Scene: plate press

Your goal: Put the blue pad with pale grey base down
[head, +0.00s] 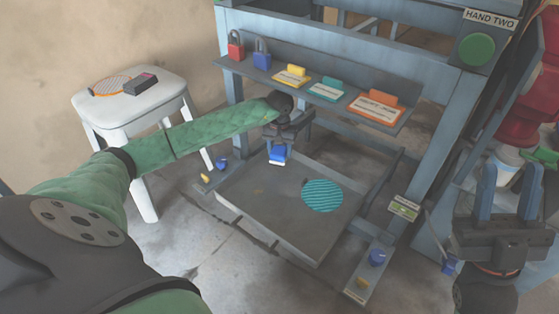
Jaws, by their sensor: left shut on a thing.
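The blue pad with pale grey base (278,154) is in my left gripper (278,147), with its pale base facing down. My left gripper is shut on it, over the back left part of the grey press bed (255,202). I cannot tell whether the base touches the bed. A teal striped disc (322,195) lies on the bed to the right of the pad. My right gripper (506,192) is at the lower right with its two blue fingers apart and nothing between them.
A shelf (327,98) above the bed holds red and blue padlocks and several coloured tags. A white stool (130,104) stands at the left. A green button (477,49) is on the right post. Small blue knobs (376,258) stand beside the bed.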

